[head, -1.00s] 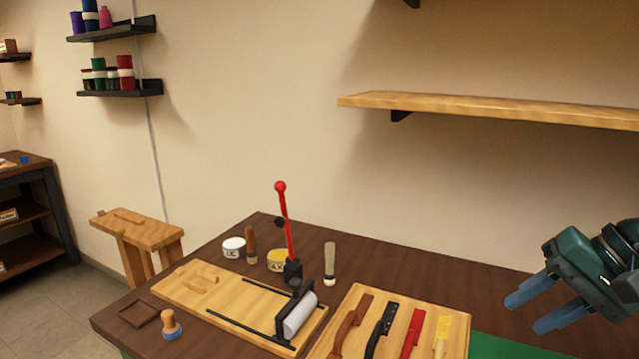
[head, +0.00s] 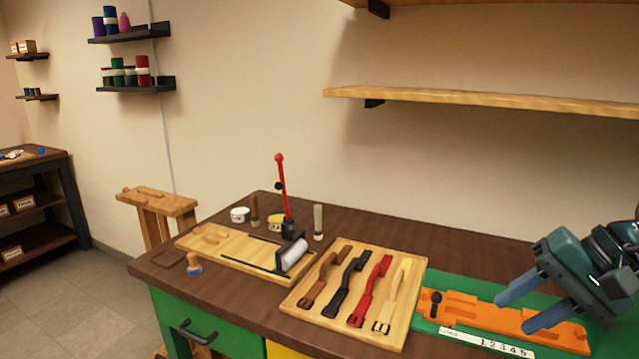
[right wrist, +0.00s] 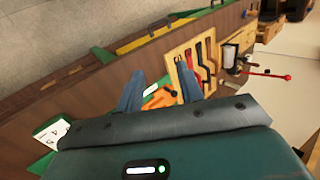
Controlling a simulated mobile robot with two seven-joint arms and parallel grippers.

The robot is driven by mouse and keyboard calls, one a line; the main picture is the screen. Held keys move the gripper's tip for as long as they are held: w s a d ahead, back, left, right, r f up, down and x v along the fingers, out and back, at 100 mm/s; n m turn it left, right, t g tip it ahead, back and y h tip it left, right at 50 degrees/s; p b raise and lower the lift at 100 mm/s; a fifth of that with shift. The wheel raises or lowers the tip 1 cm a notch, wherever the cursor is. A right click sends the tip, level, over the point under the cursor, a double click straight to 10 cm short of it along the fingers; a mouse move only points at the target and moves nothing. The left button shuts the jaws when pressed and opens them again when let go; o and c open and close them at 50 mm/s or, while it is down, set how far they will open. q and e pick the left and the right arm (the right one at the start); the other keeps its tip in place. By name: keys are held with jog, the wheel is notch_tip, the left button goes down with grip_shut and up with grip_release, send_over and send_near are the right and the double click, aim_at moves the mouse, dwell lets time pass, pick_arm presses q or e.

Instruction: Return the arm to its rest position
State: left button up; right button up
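My right gripper (head: 525,304) is at the right of the head view, above the green mat and the orange fixture (head: 468,312). Its two blue fingers are apart with nothing between them. In the right wrist view the fingers of the right gripper (right wrist: 158,92) also stand apart and empty, with part of the orange fixture (right wrist: 160,98) seen beyond them. My left gripper is in neither view.
A wooden tray (head: 290,299) holds several straps in brown, black, red and pale yellow. Left of it stand a wooden board (head: 190,242) with a roller and a red-knobbed lever (head: 282,190). A wall shelf (head: 480,101) runs above the bench.

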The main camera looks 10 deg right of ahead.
jog(key=w+a+f+m+t+y, duration=0.1)
jog(key=a+f+m+t+y, duration=0.15)
jog(key=a+m, duration=0.45)
jog(key=w+a+f+m+t+y+p, duration=0.1)
jog(key=a+f+m+t+y, duration=0.2)
jog(key=m, duration=0.7)
jog(key=w+a+f+m+t+y, duration=0.1)
jog(key=a+m+t+y, duration=0.3)
jog(key=m, duration=0.5)
notch_tip(320, 180, down, 15)
jog(key=s+m+t+h+p, duration=0.1)
jog(key=s+m+t+h, duration=0.2)
jog(key=m+h, duration=1.45)
jog(key=s+a+f+m+g+y, duration=0.3)
jog(key=s+f+m, duration=0.6)
jog(key=m, duration=0.9)
jog(key=shift+f+g+y, duration=0.8)
jog(key=shift+g+y, duration=0.3)
jog(key=shift+g, duration=0.15)
jog(key=shift+m, duration=0.25)
